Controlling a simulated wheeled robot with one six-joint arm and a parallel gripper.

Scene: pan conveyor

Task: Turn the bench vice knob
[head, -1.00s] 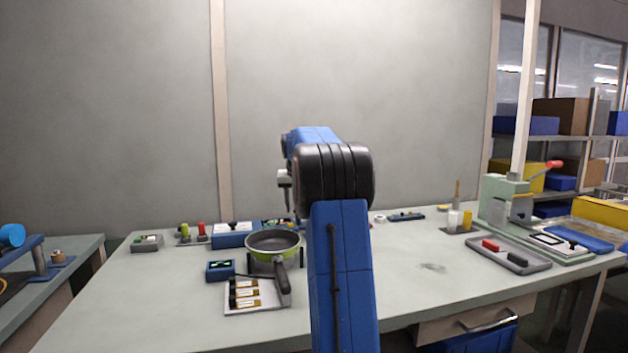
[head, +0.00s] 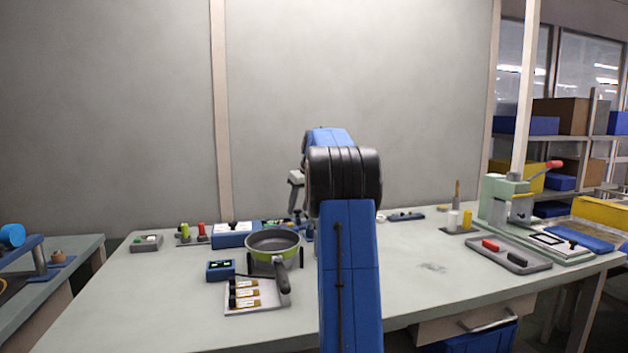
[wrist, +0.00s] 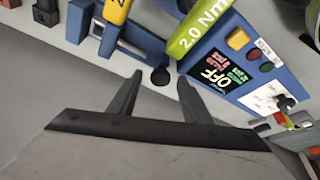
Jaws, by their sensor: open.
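In the wrist view a blue bench vice (wrist: 130,38) with a slot lies at the top, left of centre. A round black knob (wrist: 160,75) at its near side appears in line with the gap between my fingertips; I cannot tell whether it is between them or beyond them. My gripper (wrist: 160,76) is open and holds nothing. In the head view my gripper (head: 297,213) hangs over the back of the bench, behind the pan, and my arm partly hides that area.
A blue box (wrist: 235,62) with an OFF display and a green cylinder (wrist: 203,28) marked 2.0 Nm are close on the right in the wrist view. A green pan (head: 273,243) stands in front.

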